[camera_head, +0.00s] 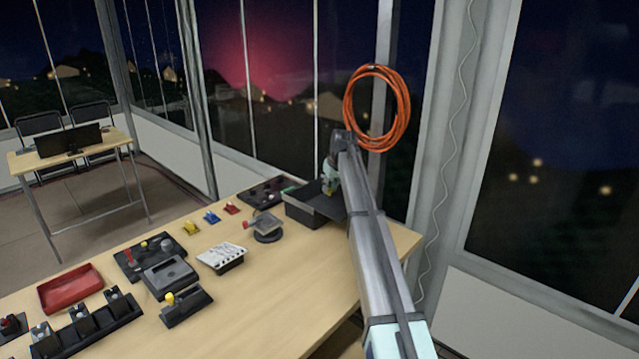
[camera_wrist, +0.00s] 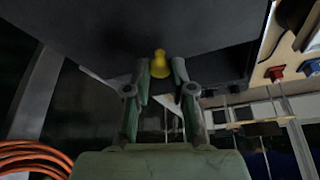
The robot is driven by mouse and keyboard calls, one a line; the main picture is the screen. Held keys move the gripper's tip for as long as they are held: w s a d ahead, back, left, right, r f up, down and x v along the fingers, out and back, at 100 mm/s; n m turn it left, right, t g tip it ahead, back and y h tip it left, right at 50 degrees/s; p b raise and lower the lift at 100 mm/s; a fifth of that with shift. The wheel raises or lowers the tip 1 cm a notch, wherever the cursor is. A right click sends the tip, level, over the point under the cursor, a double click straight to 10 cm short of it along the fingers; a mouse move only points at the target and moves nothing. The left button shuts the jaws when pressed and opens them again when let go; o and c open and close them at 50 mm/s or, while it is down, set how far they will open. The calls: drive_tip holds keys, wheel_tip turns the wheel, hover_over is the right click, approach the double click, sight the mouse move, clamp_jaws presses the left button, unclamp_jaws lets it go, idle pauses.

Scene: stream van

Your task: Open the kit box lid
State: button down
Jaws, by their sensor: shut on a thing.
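The kit box (camera_head: 308,212) is a dark box at the far right end of the wooden table. Its top looks at least partly open in the head view, but my arm hides its right side, so I cannot tell the lid's exact angle. In the wrist view a broad dark panel (camera_wrist: 95,35), seemingly the lid, fills the upper part. A yellow knob (camera_wrist: 160,64) stands on it. My gripper (camera_wrist: 160,85) has its fingertips at either side of the knob, shut on it. In the head view my gripper (camera_head: 329,188) is over the box, partly hidden.
A round-based stand (camera_head: 268,230), a white notepad-like block (camera_head: 221,257), a red tray (camera_head: 70,288) and several dark control devices sit left of the box on the table (camera_head: 265,290). An orange cable coil (camera_head: 350,105) hangs just behind my arm.

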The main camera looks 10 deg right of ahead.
sight(336, 202)
drive_tip(key=c, duration=1)
unclamp_jaws()
drive_tip(key=shift+f, duration=0.1)
drive_tip(key=v, duration=1.2)
